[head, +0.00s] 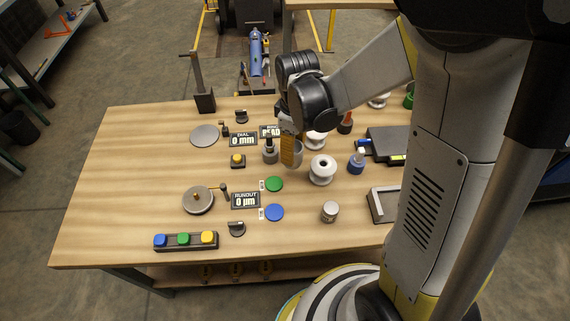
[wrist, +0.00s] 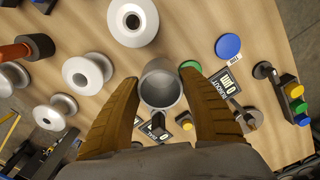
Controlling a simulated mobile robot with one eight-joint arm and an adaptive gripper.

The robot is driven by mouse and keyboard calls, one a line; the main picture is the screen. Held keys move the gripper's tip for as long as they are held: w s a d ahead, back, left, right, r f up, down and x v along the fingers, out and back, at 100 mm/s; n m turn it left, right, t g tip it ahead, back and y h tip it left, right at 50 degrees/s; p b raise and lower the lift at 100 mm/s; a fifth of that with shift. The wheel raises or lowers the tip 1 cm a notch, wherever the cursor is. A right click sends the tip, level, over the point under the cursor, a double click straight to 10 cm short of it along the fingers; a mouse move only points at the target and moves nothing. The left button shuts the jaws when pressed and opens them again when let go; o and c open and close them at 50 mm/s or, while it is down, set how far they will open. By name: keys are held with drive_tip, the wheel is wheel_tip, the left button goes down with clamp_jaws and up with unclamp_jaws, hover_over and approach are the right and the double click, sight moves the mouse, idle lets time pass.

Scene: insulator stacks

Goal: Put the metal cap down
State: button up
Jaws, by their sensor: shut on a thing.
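The metal cap (wrist: 160,88) is a grey hollow cup between the two orange-brown fingers of my gripper (wrist: 160,82) in the wrist view. Its opening faces the wrist camera. My gripper is shut on it. In the head view my gripper (head: 292,152) is over the middle of the table, with the cap (head: 298,154) partly hidden behind a finger. I cannot tell whether the cap touches the table.
A white insulator (head: 322,170) stands just right of my gripper. The green disc (head: 274,184) and blue disc (head: 274,212) lie in front of it. A grey cylinder (head: 330,211) stands nearer the front. The table's left part (head: 120,190) is clear.

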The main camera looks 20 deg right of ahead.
drive_tip(key=shift+a+f, duration=0.5)
drive_tip(key=shift+a, duration=0.35)
drive_tip(key=shift+f+b, duration=1.1)
drive_tip(key=shift+f, duration=0.85)
drive_tip(key=shift+f, duration=0.15)
drive_tip(key=o, duration=1.4)
drive_tip(key=shift+c, duration=0.2)
